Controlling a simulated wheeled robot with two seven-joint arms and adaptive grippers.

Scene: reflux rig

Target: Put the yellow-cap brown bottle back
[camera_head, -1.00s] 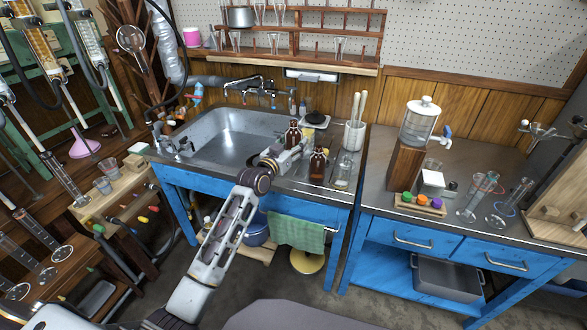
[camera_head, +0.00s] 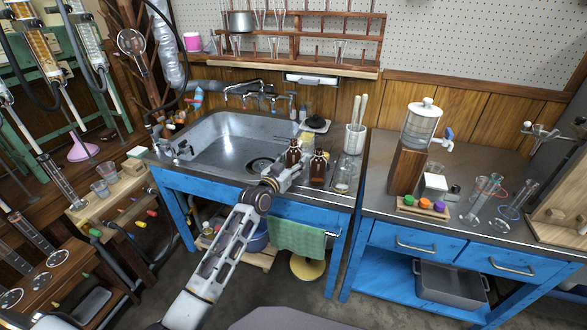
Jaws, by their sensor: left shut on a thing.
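My left gripper (camera_head: 291,167) is shut on a brown bottle (camera_head: 293,151) at the front right of the sink unit. The held bottle is upright, just left of a second brown bottle (camera_head: 318,167) that stands on the metal top. The two are very close, and I cannot tell whether they touch. I cannot tell whether the held bottle's base rests on the surface, as the gripper hides it. The cap colours are too small to make out clearly. My right gripper is not in view.
The sink basin (camera_head: 220,145) lies to the left. A glass jar (camera_head: 343,176) and a white crock with pestles (camera_head: 355,139) stand right of the bottles. A green towel (camera_head: 297,238) hangs in front. The right-hand bench holds a dispenser (camera_head: 421,127) and glassware.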

